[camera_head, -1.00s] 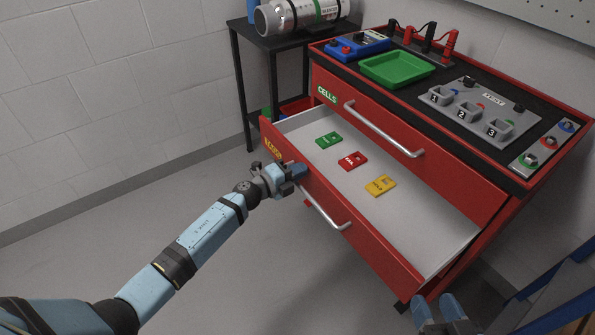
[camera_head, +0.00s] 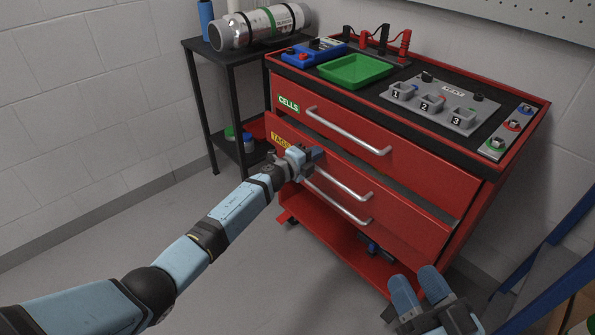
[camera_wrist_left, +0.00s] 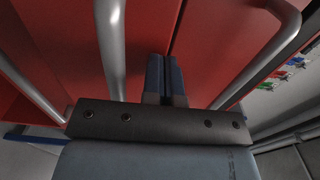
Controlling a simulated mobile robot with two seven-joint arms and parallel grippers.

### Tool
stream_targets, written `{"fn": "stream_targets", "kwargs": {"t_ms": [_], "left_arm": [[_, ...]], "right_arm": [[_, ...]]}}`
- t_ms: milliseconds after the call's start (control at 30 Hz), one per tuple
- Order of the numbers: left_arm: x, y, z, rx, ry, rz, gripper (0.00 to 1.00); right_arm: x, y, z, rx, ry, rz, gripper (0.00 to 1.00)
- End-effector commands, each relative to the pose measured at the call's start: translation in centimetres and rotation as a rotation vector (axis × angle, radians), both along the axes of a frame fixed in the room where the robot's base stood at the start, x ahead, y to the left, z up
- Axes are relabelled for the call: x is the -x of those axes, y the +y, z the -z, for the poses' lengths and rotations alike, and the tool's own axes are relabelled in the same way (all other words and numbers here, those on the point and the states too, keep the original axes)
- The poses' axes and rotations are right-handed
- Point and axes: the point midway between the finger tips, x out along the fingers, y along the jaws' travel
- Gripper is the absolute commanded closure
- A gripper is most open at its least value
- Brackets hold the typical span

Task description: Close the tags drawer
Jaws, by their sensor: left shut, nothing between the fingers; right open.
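The tags drawer (camera_head: 402,215) has a red front with a yellow label and a metal handle, below the cells drawer (camera_head: 425,165) of the red cabinet. Its front stands slightly out from the cabinet, with a narrow strip of its inside showing toward the right. The tags inside are hidden. My left gripper (camera_head: 315,154) is shut and empty, its fingertips at the left part of the drawer front. Its closed fingers (camera_wrist_left: 165,78) point at red drawer fronts in the left wrist view. My right gripper (camera_head: 419,283) is open and empty at the lower right.
The cells drawer is shut. A green tray (camera_head: 356,70) and a numbered grey panel (camera_head: 441,104) are on the cabinet top. A black side table (camera_head: 229,55) bears a metal cylinder (camera_head: 262,27). A blue frame (camera_head: 545,245) stands at right. The floor at left is clear.

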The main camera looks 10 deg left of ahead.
Motion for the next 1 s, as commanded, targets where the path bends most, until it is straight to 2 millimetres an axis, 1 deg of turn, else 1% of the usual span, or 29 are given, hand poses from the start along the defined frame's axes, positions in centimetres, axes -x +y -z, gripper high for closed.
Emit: {"fn": "stream_targets", "kwargs": {"t_ms": [33, 100, 200, 333, 500, 833, 1000], "left_arm": [[-0.8, -0.6, 0.5, 0.001, -0.001, 0.0, 1.0], [-1.6, -1.3, 0.4, -0.001, -0.001, 0.0, 1.0], [-2.5, -2.0, 0.3, 0.0, 0.0, 0.0, 1.0], [-3.3, -2.6, 0.2, 0.0, 0.0, 0.0, 1.0], [-3.7, -2.8, 0.0, -0.001, -0.001, -0.002, 1.0], [-3.8, -2.8, -0.5, 0.001, -0.005, -0.004, 1.0], [-3.7, -2.4, -0.6, 0.002, -0.005, -0.005, 1.0]], "right_arm": [[-0.1, 0.0, 1.3, 0.012, 0.021, -0.006, 0.52], [-0.2, 0.1, 2.3, 0.026, 0.051, -0.015, 0.52], [-0.2, 0.2, 3.4, 0.044, 0.085, -0.026, 0.52], [-0.2, 0.3, 4.2, 0.06, 0.114, -0.035, 0.52], [-0.2, 0.3, 4.5, 0.068, 0.128, -0.04, 0.52], [-0.2, 0.3, 4.5, 0.069, 0.13, -0.04, 0.52], [-0.3, 0.3, 4.1, 0.067, 0.124, -0.037, 0.52]]}}
